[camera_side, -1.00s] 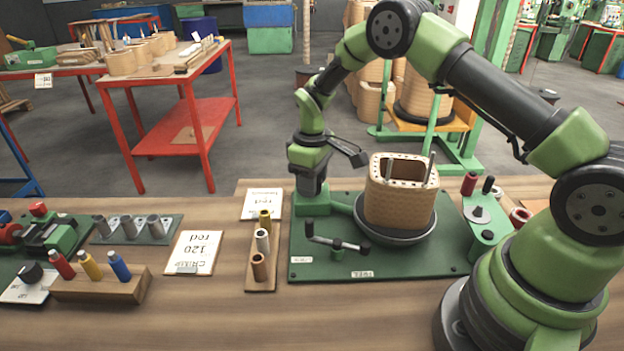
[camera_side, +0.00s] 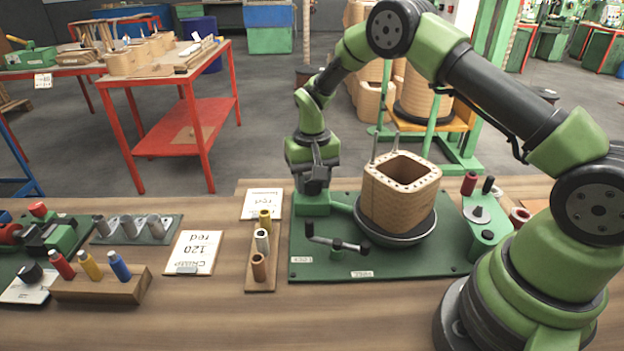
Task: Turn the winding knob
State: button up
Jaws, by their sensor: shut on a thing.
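My gripper (camera_side: 314,180) points straight down at the left rear of the green winder board (camera_side: 440,262). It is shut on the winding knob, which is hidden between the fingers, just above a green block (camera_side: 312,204). An arm links this block to the dark round turntable (camera_side: 397,238). A square tan coil (camera_side: 398,200) with a hollow top stands upright on the turntable, one corner toward the camera. Two thin rods rise at its left rear.
A black crank (camera_side: 337,241) stands at the board's front left. A green spool stand (camera_side: 487,232) is at right. Bare table lies in front.

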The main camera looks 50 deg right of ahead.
jog(key=shift+m, duration=0.6)
jog(key=shift+m, duration=0.3)
jog(key=o, duration=0.9)
notch_tip(320, 180, up, 10)
